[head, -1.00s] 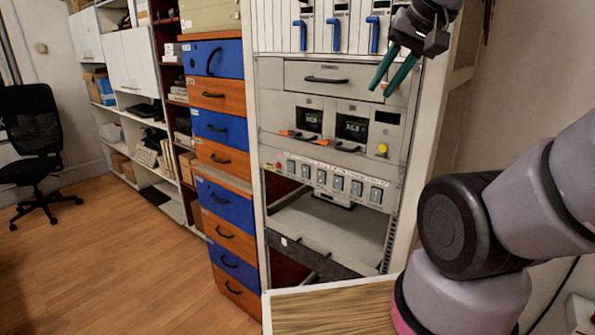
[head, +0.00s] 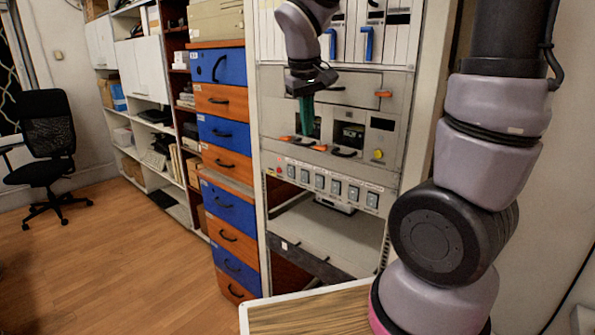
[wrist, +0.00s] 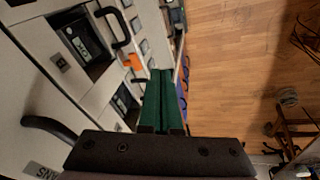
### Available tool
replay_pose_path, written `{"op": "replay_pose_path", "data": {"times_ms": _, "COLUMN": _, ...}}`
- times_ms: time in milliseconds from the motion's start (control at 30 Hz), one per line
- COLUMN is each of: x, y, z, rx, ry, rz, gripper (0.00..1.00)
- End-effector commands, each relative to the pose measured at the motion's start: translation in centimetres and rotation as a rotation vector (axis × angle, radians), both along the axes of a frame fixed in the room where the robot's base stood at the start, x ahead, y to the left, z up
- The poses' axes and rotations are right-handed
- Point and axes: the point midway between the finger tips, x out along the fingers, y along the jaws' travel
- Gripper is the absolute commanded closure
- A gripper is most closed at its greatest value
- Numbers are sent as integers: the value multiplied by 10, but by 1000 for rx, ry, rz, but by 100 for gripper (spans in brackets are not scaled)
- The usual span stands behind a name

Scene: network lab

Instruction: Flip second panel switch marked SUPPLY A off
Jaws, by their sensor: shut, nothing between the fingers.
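The switch panel (head: 328,185) is a pale strip in the rack with a row of several grey rocker switches. The second switch from the left (head: 304,176) shows in the head view, but its label and position are too small to read. Part of the row, small grey squares (wrist: 145,47), seems to show at the top of the wrist view. My gripper (head: 307,134) has green fingers, shut and empty, pointing down in front of the instrument unit above the strip. The shut fingers also show in the wrist view (wrist: 160,73). They appear apart from the switches.
The instrument unit (head: 384,138) has dark displays, orange parts and a yellow knob (head: 378,155). A drawer with a black handle lies above it. Blue and orange drawers (head: 222,134) stand left of the rack. A wooden-topped surface (head: 310,312) is in front below. Open floor lies left.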

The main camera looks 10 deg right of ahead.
Motion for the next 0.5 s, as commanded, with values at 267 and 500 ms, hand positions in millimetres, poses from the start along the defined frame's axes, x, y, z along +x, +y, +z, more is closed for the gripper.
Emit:
{"op": "replay_pose_path", "data": {"times_ms": 267, "x": 38, "y": 45, "z": -53, "rx": -217, "ry": 68, "rz": 229, "gripper": 100}}
{"op": "replay_pose_path", "data": {"times_ms": 500, "x": 51, "y": 63, "z": -74, "rx": -301, "ry": 82, "rz": 317, "gripper": 100}}
